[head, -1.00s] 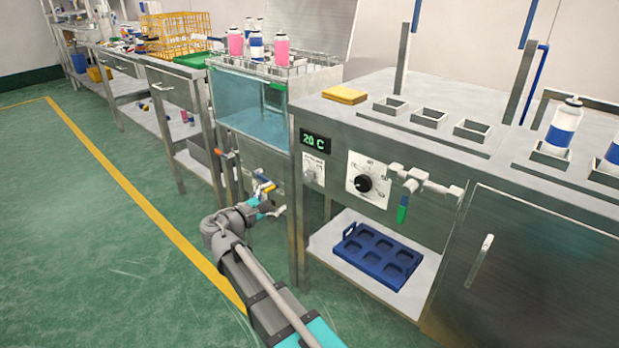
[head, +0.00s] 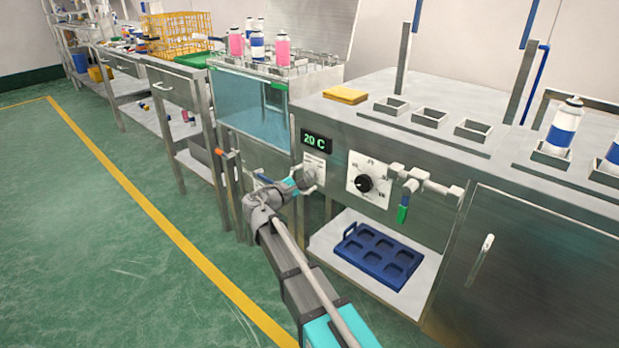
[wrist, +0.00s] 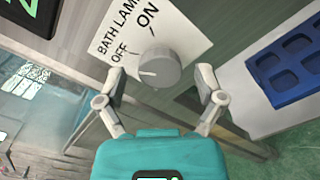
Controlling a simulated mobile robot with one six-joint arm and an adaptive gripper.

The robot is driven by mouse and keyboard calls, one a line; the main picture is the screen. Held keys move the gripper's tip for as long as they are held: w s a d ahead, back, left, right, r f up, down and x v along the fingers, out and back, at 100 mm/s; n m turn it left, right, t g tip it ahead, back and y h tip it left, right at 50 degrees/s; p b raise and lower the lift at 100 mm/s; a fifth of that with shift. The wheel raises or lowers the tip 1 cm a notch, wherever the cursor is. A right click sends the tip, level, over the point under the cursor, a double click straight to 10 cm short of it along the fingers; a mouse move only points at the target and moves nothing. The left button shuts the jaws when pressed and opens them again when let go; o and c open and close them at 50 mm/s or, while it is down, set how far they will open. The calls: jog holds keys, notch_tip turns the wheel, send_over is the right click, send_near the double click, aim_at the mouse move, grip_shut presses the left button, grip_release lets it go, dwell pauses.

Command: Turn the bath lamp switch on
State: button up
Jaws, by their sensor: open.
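The bath lamp switch is a round grey knob (wrist: 160,68) on a white plate (wrist: 112,42) marked BATH LAMP, OFF and ON. Its white pointer line is toward OFF in the wrist view. My gripper (wrist: 159,82) is open, with one finger on each side of the knob; I cannot tell whether either finger touches it. In the head view, my gripper (head: 308,181) is at the panel below the 20 C display (head: 317,141), and it partly hides the knob. The plate's upper part (head: 314,163) shows above it.
To the right are a black dial (head: 364,183) and a valve with a green handle (head: 403,208). A blue tray (head: 376,256) lies on the lower shelf. The glass-fronted bath (head: 250,103) is to the left. Green floor is open at the left.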

jog(key=shift+w+d, duration=0.3)
jog(key=shift+w, duration=0.05)
jog(key=c, duration=1.1)
